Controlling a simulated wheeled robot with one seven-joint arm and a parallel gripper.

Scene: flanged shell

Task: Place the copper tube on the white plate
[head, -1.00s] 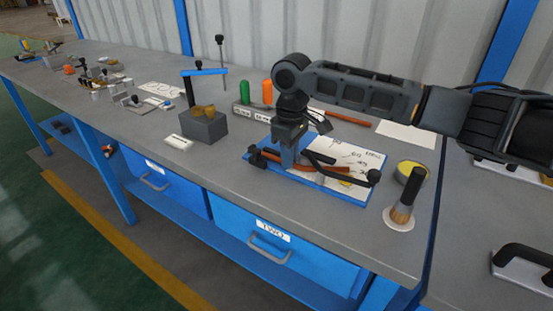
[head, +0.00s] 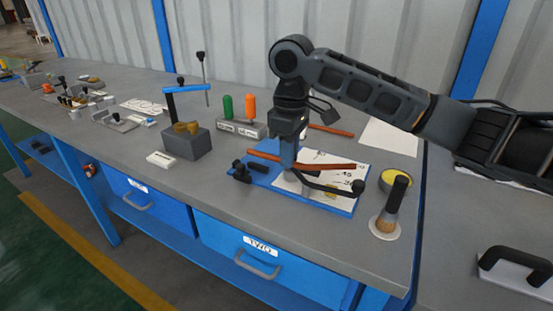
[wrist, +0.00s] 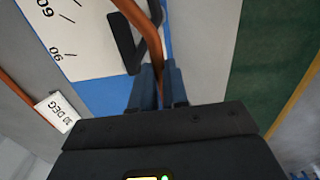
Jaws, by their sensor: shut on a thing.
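The copper tube (head: 328,164) is held in my gripper (head: 288,160), which is shut around it left of its middle. The tube lies nearly level across the view, just above a blue bending fixture (head: 345,209) with a marked white scale board. In the wrist view the tube (wrist: 150,35) runs between the fingers of my gripper (wrist: 158,80). A plain white plate (head: 392,138) lies flat on the bench at the back right, apart from the tube, with nothing on it. A second copper tube (head: 332,130) lies behind the fixture, partly hidden by my arm.
A yellow-topped round tin (head: 394,180) and an upright brush (head: 392,208) stand right of the fixture. A grey block (head: 186,142) and a holder with green and orange handles (head: 240,128) stand left. The fixture's black lever (head: 330,187) sits below the tube.

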